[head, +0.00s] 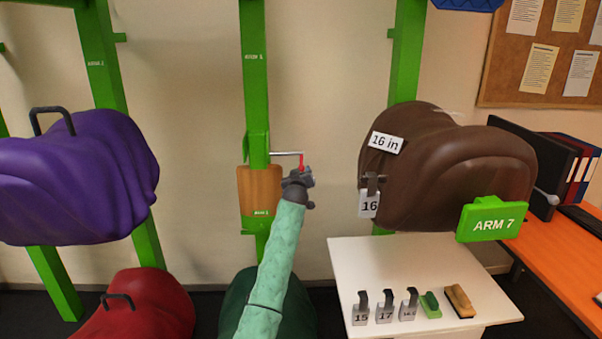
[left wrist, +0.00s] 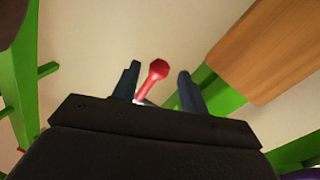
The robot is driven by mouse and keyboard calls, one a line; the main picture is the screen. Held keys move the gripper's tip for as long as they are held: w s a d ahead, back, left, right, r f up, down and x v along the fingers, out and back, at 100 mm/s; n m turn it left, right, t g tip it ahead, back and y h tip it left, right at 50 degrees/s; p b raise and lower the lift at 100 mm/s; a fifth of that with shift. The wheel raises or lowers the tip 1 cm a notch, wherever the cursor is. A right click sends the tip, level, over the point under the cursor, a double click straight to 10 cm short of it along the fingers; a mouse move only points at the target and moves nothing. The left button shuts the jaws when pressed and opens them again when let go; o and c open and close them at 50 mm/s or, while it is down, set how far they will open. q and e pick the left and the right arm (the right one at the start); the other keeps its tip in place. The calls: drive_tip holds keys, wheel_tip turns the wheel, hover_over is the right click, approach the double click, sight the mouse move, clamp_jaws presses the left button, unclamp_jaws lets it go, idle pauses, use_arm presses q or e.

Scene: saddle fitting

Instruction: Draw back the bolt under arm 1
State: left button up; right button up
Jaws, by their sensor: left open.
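The bolt is a thin grey rod (head: 285,153) sticking out to the right from the middle green post (head: 254,80), with a red handle (head: 301,161) hanging at its outer end. A wooden block (head: 259,190) is on the post just below it. The small post labels are too blurred to read surely. My left gripper (head: 301,174) is at the red handle, reaching up from below. In the left wrist view the red knob (left wrist: 157,70) shows between the two open fingers, closer to the left one; I cannot tell whether they touch. My right gripper is not in view.
A brown saddle (head: 450,165) with a 16 tag stands to the right, behind an ARM 7 sign (head: 493,222). A white table (head: 400,260) with several tags and brushes is below it. A purple saddle (head: 75,180) and a red one (head: 140,305) are at left.

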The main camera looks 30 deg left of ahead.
use_arm(q)
drive_tip(key=shift+b+v, duration=0.4)
drive_tip(key=shift+v, duration=1.75)
drive_tip(key=s+d+f+m+g+h, duration=0.2)
drive_tip(key=s+d+m+g+h, duration=0.15)
drive_tip(key=s+d, duration=0.6)
drive_tip(key=s+d+f+m+g+h, duration=0.2)
drive_tip(key=s+d+f+m+g, duration=0.15)
drive_tip(key=s+d, duration=0.55)
drive_tip(key=s+d+f+m+g+h, duration=0.1)
drive_tip(key=s+d+f+g, duration=0.1)
drive_tip(key=s+d+f, duration=0.3)
drive_tip(key=s+d+f+m+g+h, duration=0.1)
drive_tip(key=s+d+f+g, duration=0.2)
drive_tip(key=s+f, duration=1.1)
drive_tip(key=s+d+f+m+g+h, duration=0.1)
drive_tip(key=s+d+f, duration=0.6)
drive_tip(key=s, duration=2.2)
wheel_tip(320, 180, down, 3)
drive_tip(key=shift+d+r+m+g, duration=0.15)
drive_tip(key=shift+d+m+g, duration=0.2)
drive_tip(key=shift+g, duration=0.55)
